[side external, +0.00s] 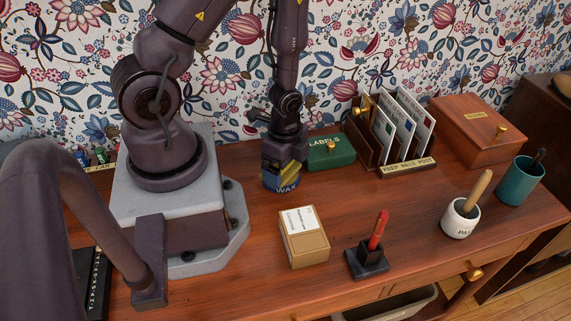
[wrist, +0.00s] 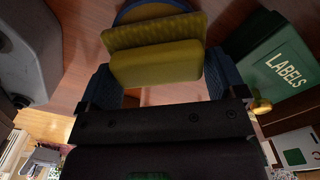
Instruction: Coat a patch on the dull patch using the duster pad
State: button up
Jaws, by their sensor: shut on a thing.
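My gripper (side external: 285,160) points down just above the blue wax tin (side external: 281,186), beside my base on the desk. It is shut on the yellow duster pad (wrist: 155,62), which sits between the blue-grey fingers in the wrist view. In the side view the pad is partly hidden by the fingers. The tin's round rim (wrist: 128,14) shows behind the pad in the wrist view. I cannot tell whether the pad touches the wax. I cannot make out the dull patch in either view.
A green labels box (side external: 331,151) stands close right of the gripper. A letter rack (side external: 393,143) and wooden box (side external: 480,128) are behind. A small carton (side external: 304,237), a red pen in a stand (side external: 368,262), a white pot (side external: 460,218) and a teal cup (side external: 519,184) stand on the desk.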

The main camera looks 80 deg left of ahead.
dwell(0.3)
jog(key=shift+r, duration=3.5)
